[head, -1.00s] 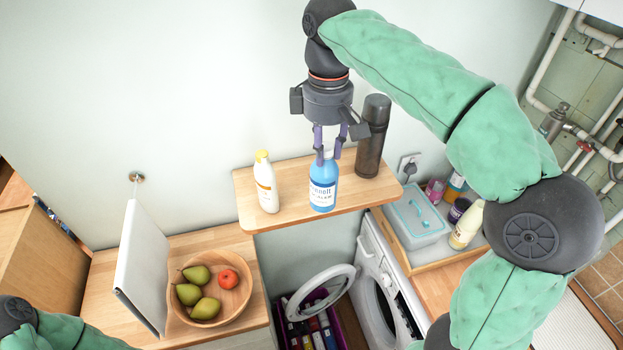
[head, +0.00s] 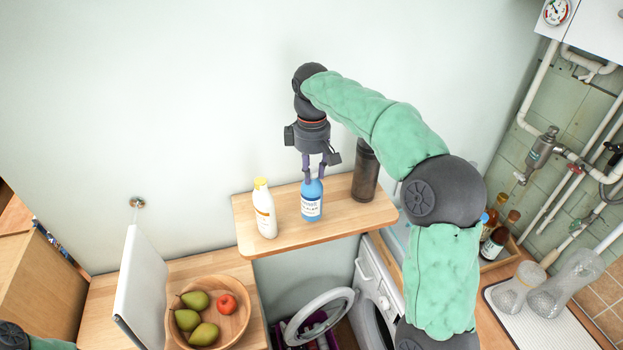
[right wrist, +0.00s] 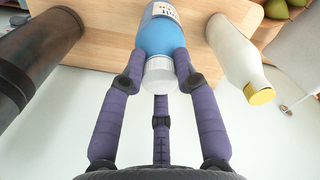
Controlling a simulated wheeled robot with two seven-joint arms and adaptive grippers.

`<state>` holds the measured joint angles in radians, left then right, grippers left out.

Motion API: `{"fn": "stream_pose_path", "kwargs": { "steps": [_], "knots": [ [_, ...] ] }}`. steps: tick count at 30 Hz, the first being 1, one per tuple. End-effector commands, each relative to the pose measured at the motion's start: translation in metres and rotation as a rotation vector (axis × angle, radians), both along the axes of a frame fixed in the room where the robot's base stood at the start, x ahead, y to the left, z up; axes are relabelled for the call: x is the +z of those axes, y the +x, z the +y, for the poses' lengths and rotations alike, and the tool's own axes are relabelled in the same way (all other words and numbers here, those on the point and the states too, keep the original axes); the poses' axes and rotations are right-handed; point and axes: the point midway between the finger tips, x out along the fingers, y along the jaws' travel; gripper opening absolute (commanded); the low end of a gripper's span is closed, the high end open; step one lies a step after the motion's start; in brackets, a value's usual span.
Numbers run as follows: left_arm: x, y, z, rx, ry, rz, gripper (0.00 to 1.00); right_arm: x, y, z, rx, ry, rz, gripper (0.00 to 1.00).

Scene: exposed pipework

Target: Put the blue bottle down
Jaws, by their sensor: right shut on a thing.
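The blue bottle (head: 312,201) with a white label is upright over the wooden shelf (head: 345,228), between the white bottle and the dark flask. My right gripper (head: 313,180) comes from above and is shut on the top of the blue bottle. In the right wrist view the purple fingers (right wrist: 160,68) close around its blue shoulder, just behind the white cap. I cannot tell whether its base touches the shelf. My left gripper is out of view; only a bit of my left arm shows at the lower left.
A white bottle with a yellow cap (head: 264,208) stands to the left on the shelf. A dark flask (head: 365,172) stands close on the right. Below are a wooden bowl (head: 240,318) of fruit and a washing machine (head: 377,290).

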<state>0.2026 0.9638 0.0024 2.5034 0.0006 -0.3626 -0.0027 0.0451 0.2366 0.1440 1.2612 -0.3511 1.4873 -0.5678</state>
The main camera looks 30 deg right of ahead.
Motion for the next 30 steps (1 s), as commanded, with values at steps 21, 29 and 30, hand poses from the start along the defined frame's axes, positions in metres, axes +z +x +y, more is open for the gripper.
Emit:
{"fn": "stream_pose_path", "kwargs": {
  "steps": [21, 29, 30],
  "knots": [
    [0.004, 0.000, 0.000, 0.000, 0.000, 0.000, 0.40, -0.040, 0.006, -0.002, 0.000, 0.001, 0.001, 0.34],
    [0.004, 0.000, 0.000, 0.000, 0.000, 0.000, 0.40, -0.040, 0.006, -0.002, 0.000, 0.001, 0.001, 0.56],
    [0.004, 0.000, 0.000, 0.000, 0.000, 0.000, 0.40, -0.040, 0.006, -0.002, 0.000, 0.001, 0.001, 0.56]
  ]
}}
